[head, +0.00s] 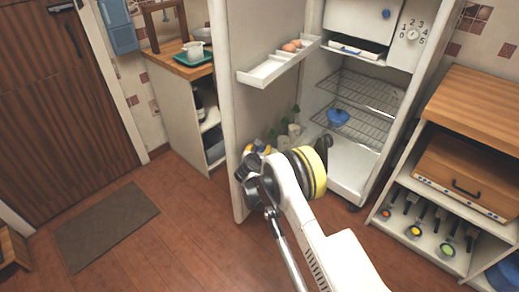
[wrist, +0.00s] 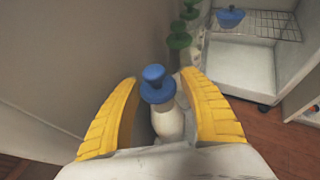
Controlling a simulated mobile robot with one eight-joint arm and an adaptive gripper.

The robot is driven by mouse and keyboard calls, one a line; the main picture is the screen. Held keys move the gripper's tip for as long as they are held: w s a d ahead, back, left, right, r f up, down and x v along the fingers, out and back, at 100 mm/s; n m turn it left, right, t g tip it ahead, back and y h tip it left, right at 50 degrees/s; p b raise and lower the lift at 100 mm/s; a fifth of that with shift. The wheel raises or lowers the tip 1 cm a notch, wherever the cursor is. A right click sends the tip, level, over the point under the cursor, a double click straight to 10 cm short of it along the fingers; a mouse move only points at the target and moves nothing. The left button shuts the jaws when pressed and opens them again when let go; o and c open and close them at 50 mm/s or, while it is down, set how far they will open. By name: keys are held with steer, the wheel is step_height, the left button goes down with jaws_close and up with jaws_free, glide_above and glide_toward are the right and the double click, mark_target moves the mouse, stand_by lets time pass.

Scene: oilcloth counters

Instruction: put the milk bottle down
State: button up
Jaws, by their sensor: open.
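A white milk bottle (wrist: 168,122) with a blue cap stands between the two yellow fingers of my gripper (wrist: 160,92) in the wrist view. The fingers are apart, with a visible gap on the bottle's left; I cannot tell whether the right finger touches it. The bottle's base is hidden. In the head view my gripper (head: 257,150) is low beside the open fridge door (head: 265,110), and my arm hides most of it. I cannot make out the bottle clearly there.
Green-capped bottles (wrist: 178,40) stand just beyond the bottle, along the door. A blue lidded bowl (head: 338,117) sits on the fridge's wire rack (head: 365,92). A door shelf with eggs (head: 280,65) is above my gripper. The floor to the left is open around a mat (head: 107,225).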

steer(key=p+v, duration=0.4)
steer(key=v, duration=0.8)
